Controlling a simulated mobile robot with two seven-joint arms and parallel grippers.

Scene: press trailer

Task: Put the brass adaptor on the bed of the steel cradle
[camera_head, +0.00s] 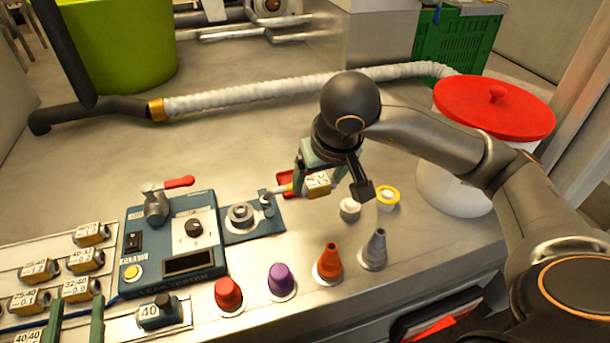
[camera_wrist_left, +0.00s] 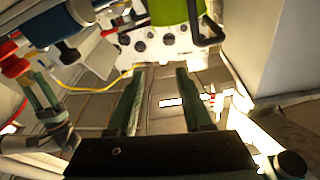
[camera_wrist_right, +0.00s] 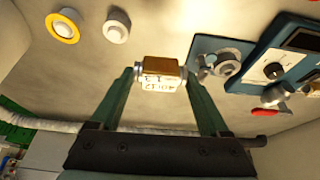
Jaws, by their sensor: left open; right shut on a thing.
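The brass adaptor (camera_head: 318,184), a small block with a white printed label, is held between the fingers of my right gripper (camera_head: 322,178), raised above the bench. It also shows in the right wrist view (camera_wrist_right: 160,72), with grey ends at the fingertips. What appears to be the steel cradle (camera_head: 241,213) is a round grey fixture on a blue plate, left of the held adaptor; it also shows in the right wrist view (camera_wrist_right: 222,62). No adaptor shows on it. My left gripper (camera_head: 74,318) is open and empty at the lower left; its parted fingers show in the left wrist view (camera_wrist_left: 158,95).
A blue leak tester (camera_head: 172,243) adjoins the cradle plate on the left. Several similar adaptors stand in a rack (camera_head: 52,262) at far left. Coloured cones (camera_head: 281,280) line the bench front. A red-lidded white canister (camera_head: 455,185) stands at right.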

